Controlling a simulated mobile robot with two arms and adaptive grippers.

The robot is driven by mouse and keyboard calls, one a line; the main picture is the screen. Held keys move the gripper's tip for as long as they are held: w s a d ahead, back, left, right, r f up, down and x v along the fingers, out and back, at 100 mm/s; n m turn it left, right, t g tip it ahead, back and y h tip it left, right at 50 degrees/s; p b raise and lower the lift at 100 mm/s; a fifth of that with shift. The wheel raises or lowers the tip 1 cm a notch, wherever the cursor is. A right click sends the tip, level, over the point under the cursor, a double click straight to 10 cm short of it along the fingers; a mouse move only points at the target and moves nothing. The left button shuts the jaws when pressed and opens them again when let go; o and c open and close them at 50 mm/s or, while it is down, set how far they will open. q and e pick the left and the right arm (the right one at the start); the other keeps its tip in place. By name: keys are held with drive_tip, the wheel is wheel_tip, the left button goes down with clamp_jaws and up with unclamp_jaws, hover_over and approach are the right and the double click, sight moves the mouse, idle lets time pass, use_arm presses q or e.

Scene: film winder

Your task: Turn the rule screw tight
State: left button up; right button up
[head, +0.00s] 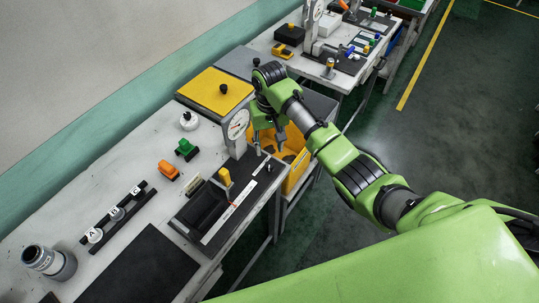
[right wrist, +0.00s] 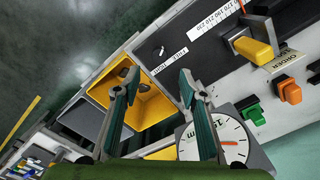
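A small rule screw (head: 269,168) stands on the dark plate near the right end of the white rule (head: 247,191). In the right wrist view, a small pale screw (right wrist: 162,50) stands beside printed lettering, beyond the fingertips, and the rule (right wrist: 216,17) lies at the top. My right gripper (head: 271,140) is above the yellow bin, behind and apart from the screw. In the right wrist view the fingers of my right gripper (right wrist: 158,82) are spread wide with nothing between them. My left gripper is not in view.
A dial gauge (head: 238,124) stands close to my right gripper. A yellow lever (head: 225,177) rises beside the rule. A yellow bin (head: 297,172) sits at the bench's right edge. Green (head: 186,149) and orange (head: 168,170) blocks stand on the bench.

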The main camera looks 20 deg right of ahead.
drive_tip(key=shift+r, duration=1.55)
drive_tip(key=shift+f, duration=0.1)
